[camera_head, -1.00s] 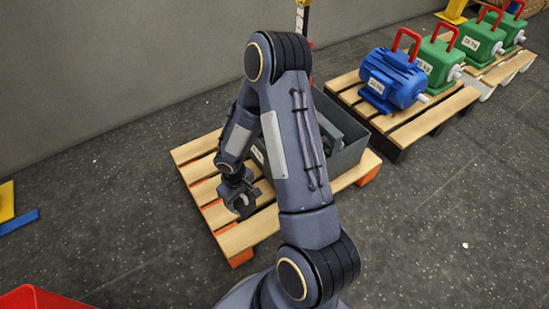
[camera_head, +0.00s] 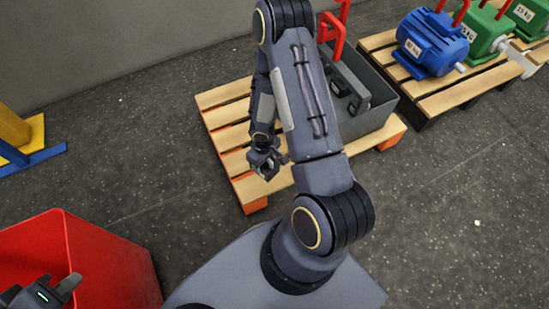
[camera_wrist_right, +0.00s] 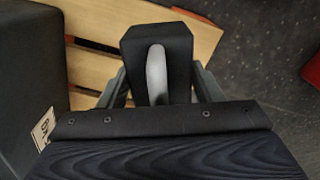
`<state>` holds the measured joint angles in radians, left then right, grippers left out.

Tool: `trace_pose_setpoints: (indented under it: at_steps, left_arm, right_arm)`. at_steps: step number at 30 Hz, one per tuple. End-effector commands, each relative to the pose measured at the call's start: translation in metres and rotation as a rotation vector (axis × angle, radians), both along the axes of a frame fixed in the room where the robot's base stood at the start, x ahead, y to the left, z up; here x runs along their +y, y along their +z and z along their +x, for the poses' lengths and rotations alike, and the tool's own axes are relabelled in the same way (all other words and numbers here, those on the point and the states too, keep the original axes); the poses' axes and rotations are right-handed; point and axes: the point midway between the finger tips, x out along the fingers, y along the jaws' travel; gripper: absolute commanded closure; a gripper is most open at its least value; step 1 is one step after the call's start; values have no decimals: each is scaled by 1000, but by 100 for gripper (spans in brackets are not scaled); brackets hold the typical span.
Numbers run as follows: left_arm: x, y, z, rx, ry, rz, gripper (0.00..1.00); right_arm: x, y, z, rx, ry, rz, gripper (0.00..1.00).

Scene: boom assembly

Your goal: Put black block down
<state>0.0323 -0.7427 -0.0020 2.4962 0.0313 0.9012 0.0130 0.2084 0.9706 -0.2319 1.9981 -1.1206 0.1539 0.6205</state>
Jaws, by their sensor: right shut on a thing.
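The black block (camera_wrist_right: 178,48) with a light grey handle fills the middle of the right wrist view. My right gripper (camera_wrist_right: 156,90) is shut on it, with a finger on either side. In the head view my right gripper (camera_head: 270,166) is at the left part of a wooden pallet (camera_head: 215,96), left of a grey bin (camera_head: 372,121). The block is hard to make out there, and I cannot tell whether it touches the pallet. My left gripper (camera_head: 66,287) is partly in view at the bottom left, over a red bin (camera_head: 110,262); its opening is unclear.
The grey bin on the pallet holds dark items (camera_head: 352,97). A blue motor (camera_head: 432,45) and green ones (camera_head: 488,32) stand on pallets at the upper right. A yellow and blue stand (camera_head: 30,152) is at the left. Open floor lies between.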

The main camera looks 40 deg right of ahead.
Motion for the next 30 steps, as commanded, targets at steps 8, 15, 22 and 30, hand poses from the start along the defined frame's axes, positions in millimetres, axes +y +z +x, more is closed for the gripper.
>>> trace_pose_setpoints:
  at_steps: [8, 15, 22, 30]
  left_arm:
    - [0, -7, 0, 0, 0, 0, 100]
    - [0, -18, 0, 0, 0, 0, 100]
    - [0, -22, 0, 0, 0, 0, 100]
    - [0, -30, 0, 0, 0, 0, 100]
  right_arm:
    - [4, -27, 48, -4, -3, 1, 100]
    - [7, -57, 74, -5, -2, 0, 100]
    - [8, -68, 85, -5, 1, 0, 100]
    - [8, -82, 91, -4, -1, 0, 100]
